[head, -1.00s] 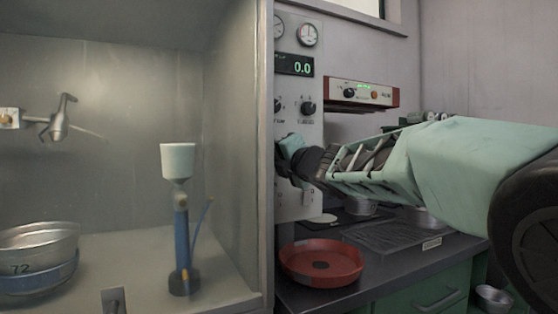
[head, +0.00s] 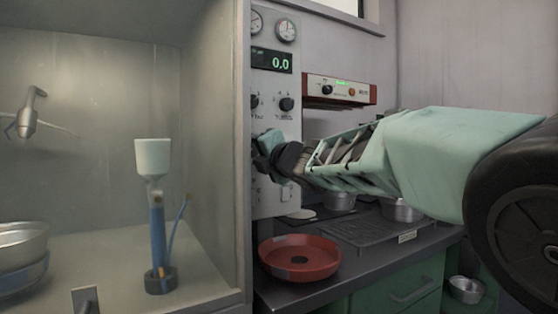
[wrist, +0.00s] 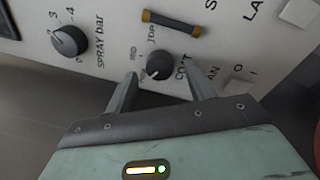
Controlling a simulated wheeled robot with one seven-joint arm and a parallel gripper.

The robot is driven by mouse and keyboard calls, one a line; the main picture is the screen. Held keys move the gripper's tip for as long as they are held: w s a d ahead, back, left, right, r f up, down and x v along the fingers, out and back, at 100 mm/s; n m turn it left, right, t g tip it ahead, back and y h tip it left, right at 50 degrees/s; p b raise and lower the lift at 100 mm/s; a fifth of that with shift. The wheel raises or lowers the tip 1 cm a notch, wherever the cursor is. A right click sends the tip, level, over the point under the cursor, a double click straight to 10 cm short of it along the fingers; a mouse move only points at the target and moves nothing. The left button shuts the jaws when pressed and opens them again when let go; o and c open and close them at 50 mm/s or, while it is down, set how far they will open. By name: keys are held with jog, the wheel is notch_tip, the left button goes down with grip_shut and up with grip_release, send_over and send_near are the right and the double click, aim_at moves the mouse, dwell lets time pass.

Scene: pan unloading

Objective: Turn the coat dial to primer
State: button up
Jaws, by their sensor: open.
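The coat dial (wrist: 160,64), a dark round knob with a pale mark toward its lower left, sits on the light control panel (wrist: 115,18) in the wrist view. The word COAT is beside it and TOP above it; a smaller label at its left is hard to read. My gripper (wrist: 161,76) is open, with one finger to each side of the dial and its tips just below it in the picture; I cannot tell whether they touch it. In the head view my gripper (head: 266,143) is at the panel and hides the dial.
A SPRAY bar dial (wrist: 70,41) is left of the coat dial, and a brass-ended bar (wrist: 171,23) is above. In the head view a red pan (head: 300,258) lies on the dark counter below. The booth wall (head: 243,150) stands close left of the panel.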

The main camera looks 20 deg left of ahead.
jog(key=b+v, duration=0.4)
jog(key=v, duration=1.2)
jog(key=shift+s+d+b, duration=0.2)
jog(key=shift+d+b, duration=0.05)
jog(key=shift+b, duration=0.15)
jog(key=shift+f, duration=0.1)
jog(key=s+d+f+m+g+h, duration=0.2)
jog(key=d+f+m+h, duration=0.2)
jog(key=d+f+m, duration=0.45)
jog(key=s+d+f+m+g+h, duration=0.1)
jog(key=s+d+f+m+h, duration=0.4)
jog(key=f, duration=0.7)
jog(key=s+d+f+m+g+h, duration=0.35)
jog(key=s+d+f+m, duration=0.3)
jog(key=s, duration=0.45)
jog(key=s+d+f+m+g+h, duration=0.2)
jog(key=s+d+f+m+g, duration=0.35)
jog(key=s+d+f, duration=0.35)
notch_tip(320, 180, up, 23)
jog(key=s+p, duration=0.2)
jog(key=p, duration=2)
jog(key=shift+a+m+p, duration=0.35)
jog(key=shift+m+p, duration=0.05)
jog(key=shift+m, duration=0.05)
